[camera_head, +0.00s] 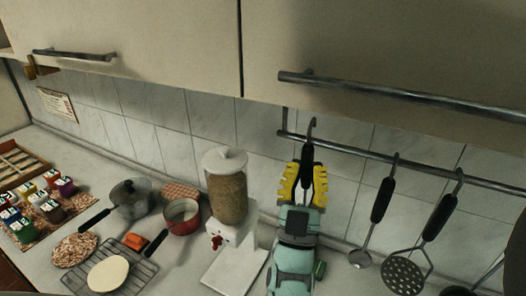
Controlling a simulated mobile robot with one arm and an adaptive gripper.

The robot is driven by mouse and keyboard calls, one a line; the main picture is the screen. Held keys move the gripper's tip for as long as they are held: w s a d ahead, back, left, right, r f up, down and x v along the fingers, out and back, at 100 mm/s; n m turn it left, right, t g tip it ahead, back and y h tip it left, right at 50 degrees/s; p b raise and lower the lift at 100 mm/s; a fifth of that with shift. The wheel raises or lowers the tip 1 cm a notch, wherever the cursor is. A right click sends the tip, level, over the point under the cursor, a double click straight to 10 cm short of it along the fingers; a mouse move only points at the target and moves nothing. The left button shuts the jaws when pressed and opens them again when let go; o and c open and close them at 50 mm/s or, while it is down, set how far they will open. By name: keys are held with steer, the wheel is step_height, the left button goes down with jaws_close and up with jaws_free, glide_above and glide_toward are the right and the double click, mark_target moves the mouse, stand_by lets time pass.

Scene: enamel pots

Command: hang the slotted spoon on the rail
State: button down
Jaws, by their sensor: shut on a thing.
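The rail (350,149) runs along the tiled wall under the right cupboard. My gripper (304,182), with yellow fingers, is in front of the wall just below the rail's left end. It is shut on the black handle of a utensil, taken to be the slotted spoon (307,154). The spoon is upright with its metal hook at the top, at the rail's height. I cannot tell whether the hook is over the rail or in front of it. The spoon's lower end is hidden behind my gripper and arm.
A ladle (380,204) and a perforated masher (439,218) hang to the right, with bare rail between spoon and ladle. A cupboard handle (400,95) juts out above. A grain dispenser (227,190) stands close on the left, beyond it a red pot (182,224).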

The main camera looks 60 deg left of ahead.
steer(key=shift+w+a, duration=0.1)
steer(key=shift+w, duration=0.15)
steer(key=shift+w+f, duration=0.1)
steer(key=shift+f, duration=0.2)
steer(key=shift+f+b, duration=0.8)
steer(key=shift+b, duration=0.1)
